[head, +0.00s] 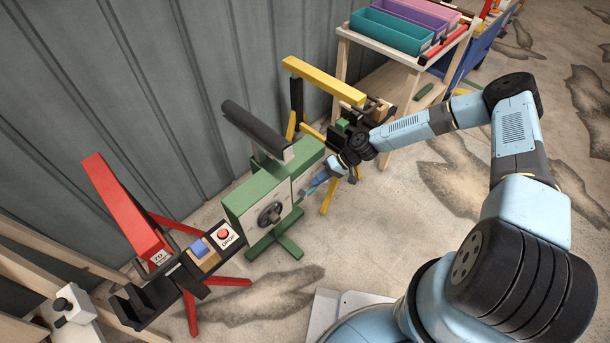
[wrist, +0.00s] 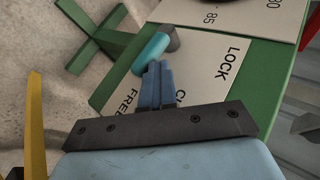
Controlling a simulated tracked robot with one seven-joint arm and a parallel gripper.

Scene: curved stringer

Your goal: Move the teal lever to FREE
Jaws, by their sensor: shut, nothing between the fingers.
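The teal lever (wrist: 152,52) shows in the wrist view, with a grey end at its upper right. It slants down and left from that end, on the white label plate (wrist: 215,60) of the green machine (head: 258,190). LOCK is printed on the right of the plate and FREE at the lower left, with a partly hidden word between. My gripper (wrist: 155,72) is shut and empty, its blue fingertips right at the lever's lower side. I cannot tell whether they touch. In the head view my gripper (head: 312,186) is at the machine's right side, and the lever is hard to make out.
A black handwheel (head: 270,214) sits on the machine's front. A red stand (head: 125,205) and a black rail with a red DROP button (head: 224,235) stand left. A yellow frame (head: 322,80) stands behind. Open floor (head: 420,220) lies at right.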

